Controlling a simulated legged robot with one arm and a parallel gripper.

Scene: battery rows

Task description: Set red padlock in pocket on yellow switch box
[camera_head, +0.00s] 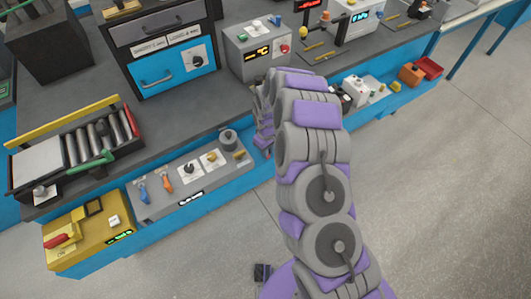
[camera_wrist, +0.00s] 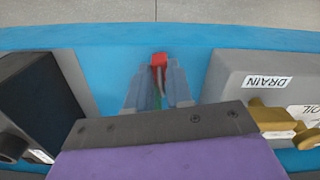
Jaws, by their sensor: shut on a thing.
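My gripper (camera_wrist: 158,92) is shut on the red padlock (camera_wrist: 158,59), whose red part shows between the fingertips in the wrist view. A thin greenish and pale strip shows below the red part, between the fingers. In the head view my gripper (camera_head: 264,138) is at the bench's front edge, partly behind my arm, and the padlock cannot be made out there. The yellow switch box (camera_head: 100,238) stands at the bench's near left corner, well left of my gripper. It has a red handle and a dark-framed square recess on top; I cannot tell whether that is the pocket.
A grey panel (camera_head: 158,206) with tools and knobs lies between the switch box and my gripper. Behind it is a tray of rollers (camera_head: 72,150) with a green handle. In the wrist view a black box (camera_wrist: 40,110) and a grey DRAIN box (camera_wrist: 235,75) flank my gripper.

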